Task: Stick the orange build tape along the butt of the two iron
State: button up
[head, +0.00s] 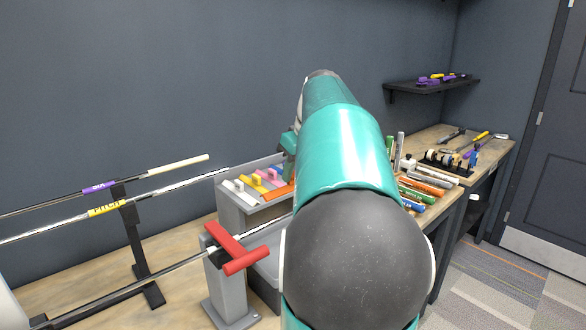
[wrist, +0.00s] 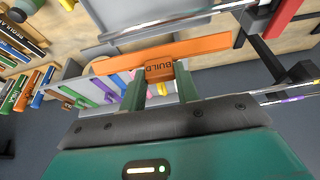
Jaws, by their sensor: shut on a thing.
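The orange build tape (wrist: 205,47) is a long strip with a tab marked BUILD. My gripper (wrist: 161,78) is shut on that tab in the wrist view. The strip lies across the picture, roughly parallel to a bare silver shaft (wrist: 170,23) and apart from it in the picture; the depth between them is unclear. That shaft (head: 178,268) runs through a red-handled clamp (head: 236,248) in the head view. It is likely the two iron, but I see no label on it. My arm hides its butt end and most of my gripper in the head view.
A grey tray (head: 233,204) holds several coloured tapes behind the clamp. Clubs with a purple SIX label (head: 100,187) and a yellow PITCH label (head: 107,209) rest on a black stand (head: 137,245) at left. Several grips (head: 428,186) lie on the bench right of my arm.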

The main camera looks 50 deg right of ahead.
jog(key=shift+s+a, duration=0.1)
jog(key=shift+s, duration=0.1)
jog(key=shift+f, duration=0.55)
jog(key=shift+s+f, duration=0.1)
jog(key=shift+f, duration=2.55)
jog(key=shift+f, duration=0.25)
jog(key=o, duration=1)
